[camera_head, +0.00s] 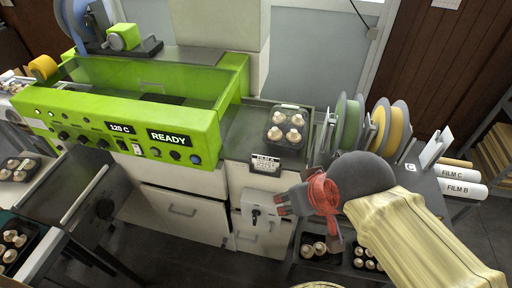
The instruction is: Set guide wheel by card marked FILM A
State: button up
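The card marked FILM A (265,164) hangs at the front edge of the grey counter, with smaller print too fine to read. Below it, a white box with a small dark knob (256,212) is fixed to the white cabinet front; I cannot tell whether this knob is the guide wheel. My gripper (281,204) has grey fingers and a red wrist. In the picture it is just right of the white box and below the card; its depth from the box is unclear. No held object shows, and the finger gap is too small to judge.
A tray of mushrooms (285,126) sits on the counter above the card. Green and yellow film reels (392,128) stand to the right, by rolls marked FILM C (460,172) and FILM B. The green machine (120,110) reads 120 C and READY. More mushroom trays are low down.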

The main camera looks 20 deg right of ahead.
notch_tip(320, 180, up, 7)
jog(key=p, duration=0.7)
jog(key=shift+r, duration=0.1)
jog(key=shift+c, duration=0.2)
jog(key=shift+r+p, duration=0.3)
jog(key=shift+r, duration=0.05)
jog(key=shift+c, duration=0.6)
jog(key=shift+f, duration=0.15)
jog(key=shift+c, duration=0.3)
